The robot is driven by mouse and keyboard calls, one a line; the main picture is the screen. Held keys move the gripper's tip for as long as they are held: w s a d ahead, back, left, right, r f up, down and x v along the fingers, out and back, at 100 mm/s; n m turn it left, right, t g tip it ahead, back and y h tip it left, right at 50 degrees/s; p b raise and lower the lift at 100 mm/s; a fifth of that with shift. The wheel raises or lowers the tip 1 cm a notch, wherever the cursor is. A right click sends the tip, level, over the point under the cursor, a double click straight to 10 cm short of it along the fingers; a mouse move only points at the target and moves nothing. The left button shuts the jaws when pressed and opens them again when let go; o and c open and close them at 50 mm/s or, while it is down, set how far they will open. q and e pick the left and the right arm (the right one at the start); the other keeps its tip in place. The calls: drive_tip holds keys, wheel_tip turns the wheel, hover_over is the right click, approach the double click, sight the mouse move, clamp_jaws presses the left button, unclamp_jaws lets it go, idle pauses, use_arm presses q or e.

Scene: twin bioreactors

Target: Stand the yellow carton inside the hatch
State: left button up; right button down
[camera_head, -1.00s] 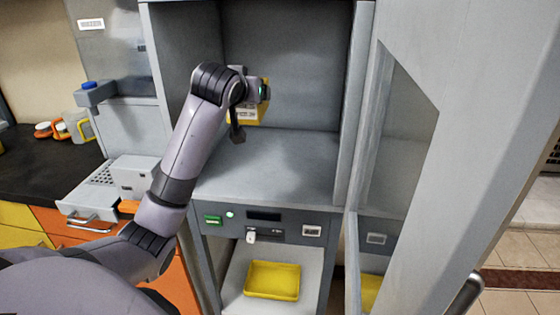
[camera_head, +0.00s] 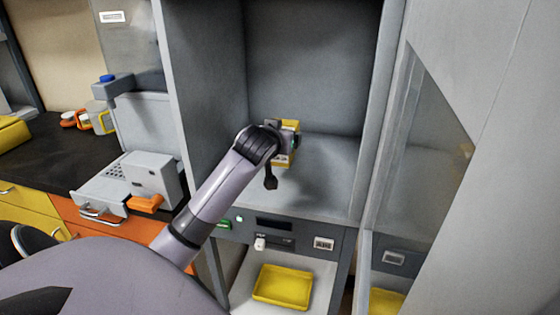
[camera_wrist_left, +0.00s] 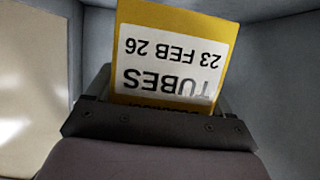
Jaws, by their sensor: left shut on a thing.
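The yellow carton (camera_head: 291,129) is inside the open hatch (camera_head: 320,175), near the middle of its floor. In the left wrist view the carton (camera_wrist_left: 128,15) fills the middle, with a white label reading TUBES, 23 FEB 26, upside down in that picture. My left gripper (camera_head: 284,137) is shut on the carton and hides part of it in the head view. The carton looks upright and close to the hatch floor; I cannot tell whether its base touches. My right gripper is not in view.
The hatch door (camera_head: 470,130) stands open at right. A yellow tray (camera_head: 283,287) lies on the shelf below the hatch. A grey drawer unit (camera_head: 150,180) and black counter (camera_head: 45,160) are at left. The hatch floor around the carton is bare.

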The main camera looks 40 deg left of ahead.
use_arm(q)
drive_tip(key=shift+f, duration=3.15)
drive_tip(key=shift+f, duration=0.2)
drive_tip(key=o, duration=1)
drive_tip(key=shift+o, duration=0.2)
drive_tip(key=shift+r, duration=0.15)
drive_tip(key=v, duration=1.2)
